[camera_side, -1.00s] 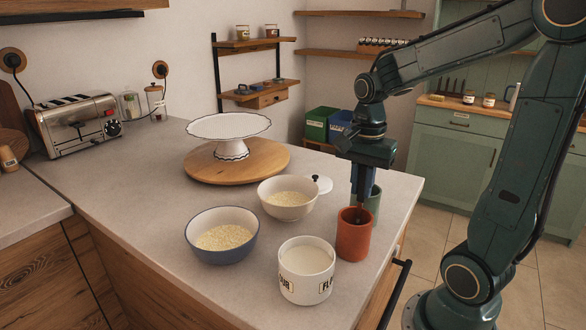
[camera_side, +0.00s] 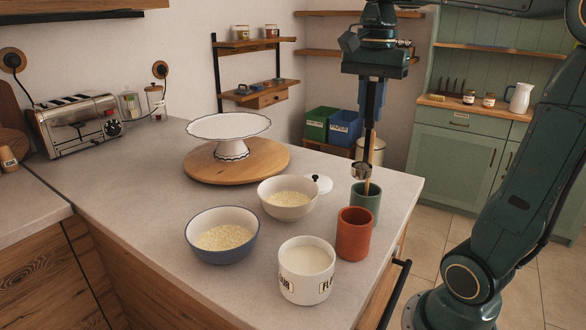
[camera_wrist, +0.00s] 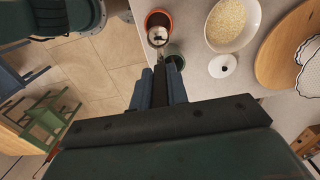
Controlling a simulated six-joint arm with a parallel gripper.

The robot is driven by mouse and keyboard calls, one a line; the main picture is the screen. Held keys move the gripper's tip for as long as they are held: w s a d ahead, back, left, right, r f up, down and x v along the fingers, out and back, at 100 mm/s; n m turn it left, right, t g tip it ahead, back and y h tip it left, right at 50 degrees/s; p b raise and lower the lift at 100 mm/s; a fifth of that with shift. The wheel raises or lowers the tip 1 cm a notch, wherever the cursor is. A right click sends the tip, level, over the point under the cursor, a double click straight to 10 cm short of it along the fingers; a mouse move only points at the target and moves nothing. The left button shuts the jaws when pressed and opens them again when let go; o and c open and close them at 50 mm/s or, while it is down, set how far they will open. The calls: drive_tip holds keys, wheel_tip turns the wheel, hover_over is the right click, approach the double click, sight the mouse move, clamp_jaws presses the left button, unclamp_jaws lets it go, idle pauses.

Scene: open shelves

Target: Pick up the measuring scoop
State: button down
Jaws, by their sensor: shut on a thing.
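The measuring scoop (camera_side: 361,171) is a small metal cup on a dark handle. My gripper (camera_side: 370,130) is shut on its handle and points down, with the scoop hanging in the air above the green cup (camera_side: 366,205). In the wrist view the scoop's round bowl (camera_wrist: 157,37) shows just beyond my gripper (camera_wrist: 163,68), over the terracotta cup. Most of the handle is hidden between the fingers.
The terracotta cup (camera_side: 354,236) stands in front of the green cup. A white flour canister (camera_side: 306,286), a blue-rimmed bowl (camera_side: 198,238) and a cream bowl (camera_side: 288,212) stand to the left. A cake stand (camera_side: 229,127) is on a round board (camera_side: 262,168).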

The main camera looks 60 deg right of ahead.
drive_tip(key=shift+r, duration=0.6)
idle(0.7)
drive_tip(key=w+a+f, duration=0.2)
drive_tip(key=a+f, duration=0.1)
drive_tip(key=a, duration=0.4)
drive_tip(key=w+a+f, duration=0.2)
drive_tip(key=a+f, duration=0.1)
drive_tip(key=a, duration=0.4)
drive_tip(key=shift+a+f, duration=0.25)
drive_tip(key=shift+f, duration=0.25)
wheel_tip(320, 180, down, 10)
drive_tip(key=shift+f, duration=0.25)
idle(0.9)
